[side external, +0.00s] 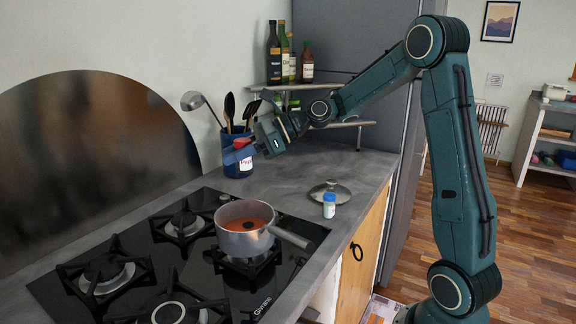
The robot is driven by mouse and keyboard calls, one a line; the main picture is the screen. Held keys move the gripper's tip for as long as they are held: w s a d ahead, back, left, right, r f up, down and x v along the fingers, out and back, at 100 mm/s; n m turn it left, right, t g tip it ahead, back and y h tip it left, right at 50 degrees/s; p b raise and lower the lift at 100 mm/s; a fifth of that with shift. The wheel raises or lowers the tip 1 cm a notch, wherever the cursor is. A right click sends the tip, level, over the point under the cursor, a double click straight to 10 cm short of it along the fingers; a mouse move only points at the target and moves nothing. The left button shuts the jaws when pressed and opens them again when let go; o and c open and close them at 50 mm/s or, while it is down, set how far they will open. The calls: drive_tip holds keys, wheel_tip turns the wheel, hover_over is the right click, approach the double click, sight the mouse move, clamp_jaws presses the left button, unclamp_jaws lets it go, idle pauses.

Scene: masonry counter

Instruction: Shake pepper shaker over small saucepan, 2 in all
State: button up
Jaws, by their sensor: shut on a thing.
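My gripper (258,146) is shut on the pepper shaker (243,160), which has a red top and a pale label with red lettering. It holds the shaker in front of the blue utensil pot, above counter height. The shaker looks roughly upright with a slight tilt; the fingers hide part of it. The small saucepan (229,242) sits on a front-right burner, handle toward the right. It holds orange-red contents with a small dark patch near the middle. The shaker is behind the saucepan in the picture, not over it.
A blue pot (228,139) of utensils stands behind the shaker. A white shaker with a blue cap (329,206) and a glass lid (330,191) are on the counter, right of the saucepan. Bottles (285,55) stand on a rear shelf. The gas hob (140,243) has other burners empty.

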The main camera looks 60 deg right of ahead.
drive_tip(key=shift+f, duration=1.05)
drive_tip(key=shift+w+d+f+n+t+h, duration=0.45)
drive_tip(key=shift+n+t, duration=0.8)
drive_tip(key=shift+n, duration=1.15)
drive_tip(key=shift+w+d+f+n+t+h, duration=0.2)
drive_tip(key=shift+n+t+h, duration=0.35)
drive_tip(key=shift+n+t, duration=1.25)
drive_tip(key=shift+w+d+f+n+t+h, duration=0.3)
drive_tip(key=shift+n+t+h, duration=0.3)
drive_tip(key=shift+n, duration=2.4)
